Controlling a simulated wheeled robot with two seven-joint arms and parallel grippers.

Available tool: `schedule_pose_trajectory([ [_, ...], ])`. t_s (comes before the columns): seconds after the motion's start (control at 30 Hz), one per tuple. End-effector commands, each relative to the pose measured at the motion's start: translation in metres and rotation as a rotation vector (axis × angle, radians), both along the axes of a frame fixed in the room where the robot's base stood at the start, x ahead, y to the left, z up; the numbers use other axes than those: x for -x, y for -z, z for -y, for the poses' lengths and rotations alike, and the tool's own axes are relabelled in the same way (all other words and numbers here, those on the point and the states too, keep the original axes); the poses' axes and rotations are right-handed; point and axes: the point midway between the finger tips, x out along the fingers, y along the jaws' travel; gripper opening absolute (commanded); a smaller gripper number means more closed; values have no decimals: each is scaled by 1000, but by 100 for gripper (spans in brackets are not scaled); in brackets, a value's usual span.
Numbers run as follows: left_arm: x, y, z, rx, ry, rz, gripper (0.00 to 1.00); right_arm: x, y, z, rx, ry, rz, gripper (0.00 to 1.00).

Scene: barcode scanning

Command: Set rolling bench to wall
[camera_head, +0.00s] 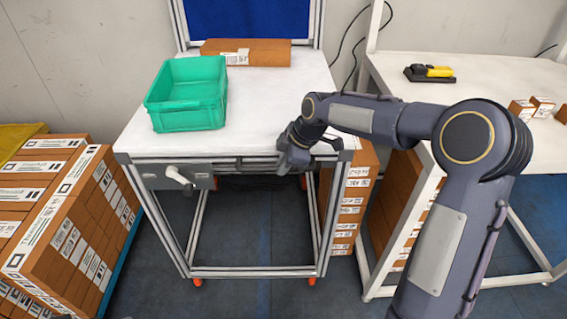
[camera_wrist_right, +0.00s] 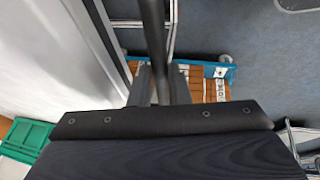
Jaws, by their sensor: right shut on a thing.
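The rolling bench (camera_head: 250,110) has a white top, an aluminium frame, orange-red casters and a blue back panel (camera_head: 247,18). It stands with its back side close to the grey wall. My right gripper (camera_head: 292,160) is at the right part of its front edge. In the right wrist view the gripper (camera_wrist_right: 164,88) is shut on a dark bar (camera_wrist_right: 153,35) running along the bench front; the white bench top (camera_wrist_right: 60,55) lies left of it. The fingertips are partly hidden in the head view. My left gripper is not in view.
A green bin (camera_head: 188,93) and a brown carton (camera_head: 262,52) sit on the bench. Stacked cartons (camera_head: 75,215) stand on the left. Another white table (camera_head: 480,95) stands on the right, with more cartons (camera_head: 352,195) between. The floor in front is clear.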

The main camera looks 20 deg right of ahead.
Motion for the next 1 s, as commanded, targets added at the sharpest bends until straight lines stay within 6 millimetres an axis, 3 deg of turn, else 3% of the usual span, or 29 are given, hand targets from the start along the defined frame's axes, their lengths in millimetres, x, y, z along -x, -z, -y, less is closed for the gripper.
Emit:
schedule_pose_trajectory([
  [0.5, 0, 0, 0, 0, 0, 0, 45, -2, 0, 2, 3, 2, 6, 0],
  [0.53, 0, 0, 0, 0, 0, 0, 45, -2, 0, 2, 3, 2, 6, 20],
  [0.67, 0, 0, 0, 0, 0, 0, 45, -1, 0, 1, 2, 1, 5, 37],
  [1.0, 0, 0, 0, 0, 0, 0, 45, 1, -3, 1, 1, 0, 2, 38],
])
